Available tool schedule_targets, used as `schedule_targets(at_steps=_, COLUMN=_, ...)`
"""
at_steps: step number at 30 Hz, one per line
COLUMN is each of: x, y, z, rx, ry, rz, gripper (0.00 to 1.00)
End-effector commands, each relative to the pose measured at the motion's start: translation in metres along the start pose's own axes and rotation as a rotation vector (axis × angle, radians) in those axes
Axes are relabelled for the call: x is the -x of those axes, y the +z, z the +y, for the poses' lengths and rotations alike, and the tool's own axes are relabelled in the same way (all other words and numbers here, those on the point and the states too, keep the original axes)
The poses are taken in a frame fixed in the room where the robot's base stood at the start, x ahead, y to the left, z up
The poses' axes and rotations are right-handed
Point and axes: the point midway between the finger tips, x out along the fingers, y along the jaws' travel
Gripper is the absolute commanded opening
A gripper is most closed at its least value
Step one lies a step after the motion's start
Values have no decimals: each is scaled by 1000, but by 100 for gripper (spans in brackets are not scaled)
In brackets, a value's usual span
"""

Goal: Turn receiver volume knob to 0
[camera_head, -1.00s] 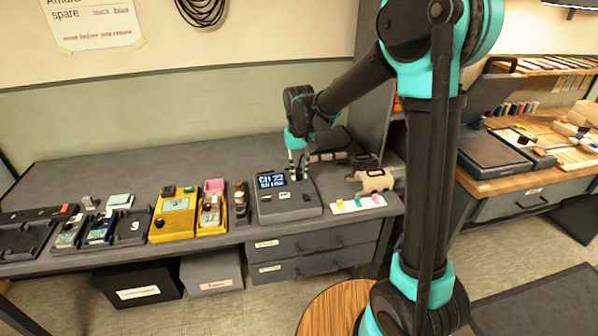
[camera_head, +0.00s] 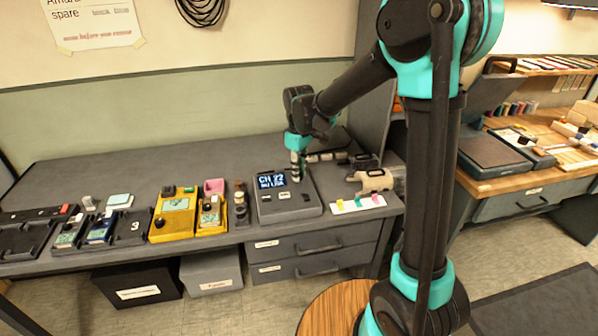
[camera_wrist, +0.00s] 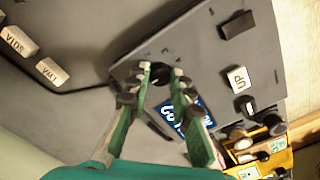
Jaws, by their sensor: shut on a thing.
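The receiver (camera_head: 309,209) is a dark grey box near the right end of the bench, with a lit blue display (camera_head: 272,181) reading CH 22 and a second line. It also fills the middle of the wrist view (camera_wrist: 208,60). My gripper (camera_head: 297,176) comes down over its right rear part. In the wrist view, the green fingers of my gripper (camera_wrist: 161,73) are closed around a dark round knob (camera_wrist: 160,72), which they partly cover. The knob's pointer and scale cannot be read. A white UP key (camera_wrist: 239,79) and a dark key (camera_wrist: 237,24) sit on the same panel.
Yellow handheld units (camera_head: 173,218) stand left of the receiver. A white strip with coloured tabs (camera_head: 357,204) and a beige object (camera_head: 375,180) lie at its right. In the wrist view, a grey surface with light keys (camera_wrist: 18,41) is at left. The bench behind is largely clear.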

Motion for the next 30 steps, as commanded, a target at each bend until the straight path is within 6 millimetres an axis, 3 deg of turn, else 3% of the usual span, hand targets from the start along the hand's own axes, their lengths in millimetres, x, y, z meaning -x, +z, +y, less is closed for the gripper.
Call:
schedule_targets(at_steps=18, x=0, y=0, z=0, rx=41, ry=1, rz=1, gripper=0)
schedule_targets(at_steps=19, x=0, y=0, z=0, rx=41, ry=1, rz=1, gripper=24)
schedule_targets(at_steps=23, x=0, y=0, z=0, rx=40, ry=1, rz=1, gripper=40)
schedule_targets(at_steps=30, x=0, y=0, z=0, rx=40, ry=0, rz=0, gripper=42)
